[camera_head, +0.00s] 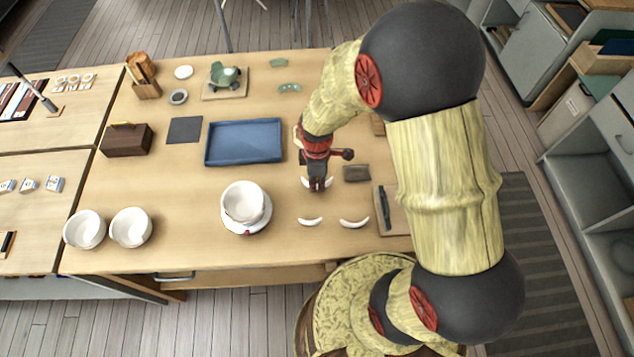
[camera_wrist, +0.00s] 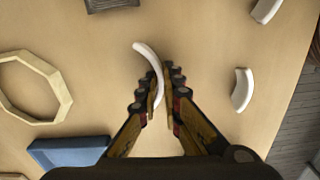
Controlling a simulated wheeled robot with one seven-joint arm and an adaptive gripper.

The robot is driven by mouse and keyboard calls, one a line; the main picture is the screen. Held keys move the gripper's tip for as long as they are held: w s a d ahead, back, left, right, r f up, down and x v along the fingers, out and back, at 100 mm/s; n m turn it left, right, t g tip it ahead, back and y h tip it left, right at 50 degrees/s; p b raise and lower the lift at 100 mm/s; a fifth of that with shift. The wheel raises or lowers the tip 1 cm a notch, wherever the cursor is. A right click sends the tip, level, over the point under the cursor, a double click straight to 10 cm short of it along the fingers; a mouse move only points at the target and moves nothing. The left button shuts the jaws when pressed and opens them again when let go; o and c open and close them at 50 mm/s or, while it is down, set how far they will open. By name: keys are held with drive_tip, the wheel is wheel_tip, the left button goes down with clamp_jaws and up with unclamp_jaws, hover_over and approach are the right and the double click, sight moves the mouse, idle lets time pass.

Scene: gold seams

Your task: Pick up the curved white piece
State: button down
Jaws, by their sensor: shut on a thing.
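The curved white piece (camera_wrist: 150,64) is a slim, smooth arc between my fingertips in the wrist view. One end sticks out past the tips and the rest runs down between the fingers. My gripper (camera_wrist: 164,94) is shut on it. In the head view my gripper (camera_head: 317,186) points down over the table, and the ends of the white piece (camera_head: 330,183) show on both sides of the fingers. I cannot tell whether it is clear of the tabletop. Two other curved white pieces, one left (camera_head: 311,222) and one right (camera_head: 354,223), lie nearer the table's front edge.
A blue tray (camera_head: 243,158) lies left of my gripper, and a white bowl (camera_head: 243,187) stands below it. A dark block (camera_head: 356,173) and a board (camera_head: 395,220) with a dark tool are on the right. A pale angular ring (camera_wrist: 68,100) shows in the wrist view.

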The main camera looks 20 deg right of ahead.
sight(317, 183)
drive_tip(key=shift+r, duration=0.5)
wheel_tip(317, 183, up, 2)
drive_tip(key=shift+r+p, duration=0.15)
drive_tip(key=shift+p, duration=0.55)
drive_tip(key=s+r+p, duration=0.4)
drive_tip(key=s+r, duration=0.5)
drive_tip(key=s, duration=0.5)
drive_tip(key=shift+s+a+r+p, duration=0.2)
drive_tip(key=shift+a+r+p, duration=0.1)
drive_tip(key=shift+r+p, duration=0.1)
